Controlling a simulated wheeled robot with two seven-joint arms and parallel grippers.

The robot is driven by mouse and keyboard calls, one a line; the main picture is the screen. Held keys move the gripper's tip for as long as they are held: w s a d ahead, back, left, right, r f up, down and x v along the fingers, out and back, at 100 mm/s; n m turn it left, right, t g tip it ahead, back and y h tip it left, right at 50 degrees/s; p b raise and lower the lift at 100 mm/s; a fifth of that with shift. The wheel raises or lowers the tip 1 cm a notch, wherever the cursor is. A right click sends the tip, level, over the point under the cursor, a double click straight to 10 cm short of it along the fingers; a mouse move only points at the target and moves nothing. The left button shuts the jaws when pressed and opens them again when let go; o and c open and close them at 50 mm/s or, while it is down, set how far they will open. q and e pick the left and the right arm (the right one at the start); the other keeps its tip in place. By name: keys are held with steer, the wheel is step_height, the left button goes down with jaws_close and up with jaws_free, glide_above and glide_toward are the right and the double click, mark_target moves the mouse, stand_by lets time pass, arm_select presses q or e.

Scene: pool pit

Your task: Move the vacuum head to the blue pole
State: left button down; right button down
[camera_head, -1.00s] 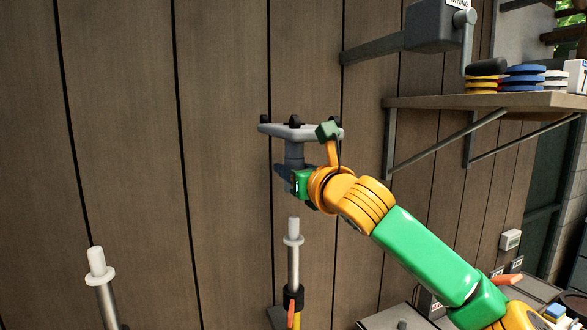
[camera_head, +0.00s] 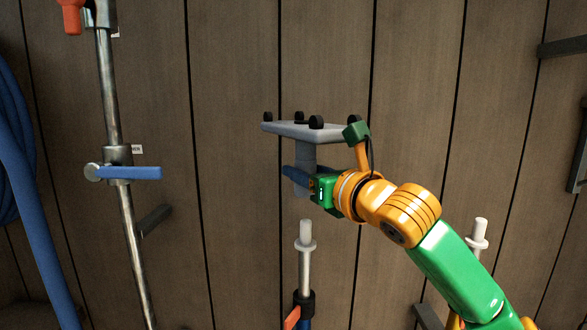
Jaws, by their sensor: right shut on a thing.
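The vacuum head (camera_head: 290,130) is a flat grey plate with several black wheels on top and a grey neck below. My right gripper (camera_head: 305,182) is shut on its neck and holds it up level, wheels upward. The blue pole (camera_head: 305,270) stands upright below it, with a white collared tip, a silver tube, a dark clamp with an orange lever, and a little blue at the bottom edge. In the picture the neck's lower end is just above the tip, with a small gap; the depth between them is unclear. My left gripper is not in view.
A second white-tipped pole (camera_head: 478,235) stands at the right, partly behind my right arm. At the left are a metal pipe (camera_head: 120,215) with a blue valve handle (camera_head: 135,172) and a blue hose (camera_head: 35,230). A plank wall (camera_head: 240,90) stands behind.

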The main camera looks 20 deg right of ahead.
mark_target(306, 191)
steer(key=shift+s+d+f, duration=0.15)
steer(key=shift+d+f, duration=0.1)
steer(key=shift+f, duration=0.05)
steer(key=shift+d+f, duration=0.1)
steer(key=shift+f, duration=0.4)
steer(key=shift+f+b, duration=0.3)
steer(key=shift+b, duration=0.1)
steer(key=shift+a+f+b, duration=0.3)
steer(key=shift+f+b, duration=0.25)
steer(key=shift+b, duration=0.15)
steer(key=shift+r, duration=0.2)
steer(key=shift+d+f, duration=0.2)
steer(key=shift+f, duration=0.15)
steer(key=shift+a+p, duration=0.1)
steer(key=shift+p, duration=0.25)
